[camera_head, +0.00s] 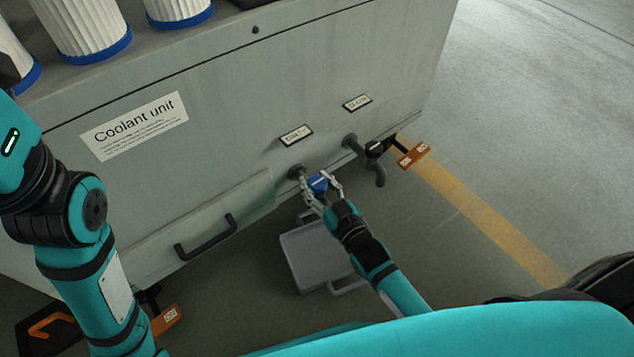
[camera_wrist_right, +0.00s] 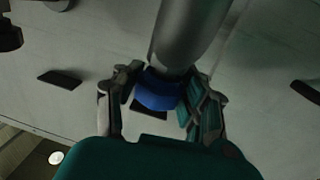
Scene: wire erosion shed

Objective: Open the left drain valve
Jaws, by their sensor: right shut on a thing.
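The left drain valve (camera_head: 297,172) sticks out low on the front of the grey coolant unit (camera_head: 230,110), below a small label. Its blue handle (camera_head: 318,183) sits between the fingers of my right gripper (camera_head: 322,190), which is shut on it. In the right wrist view the blue handle (camera_wrist_right: 158,92) lies between both fingers of the right gripper (camera_wrist_right: 160,108), with a grey pipe above it.
A grey tray (camera_head: 290,262) with a handle lies on the floor below the valve. A drawer-like panel with a black handle (camera_head: 207,238) is to the left. White filter cartridges (camera_head: 85,25) stand on top. Orange-tagged feet (camera_head: 413,155) stick out at floor level.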

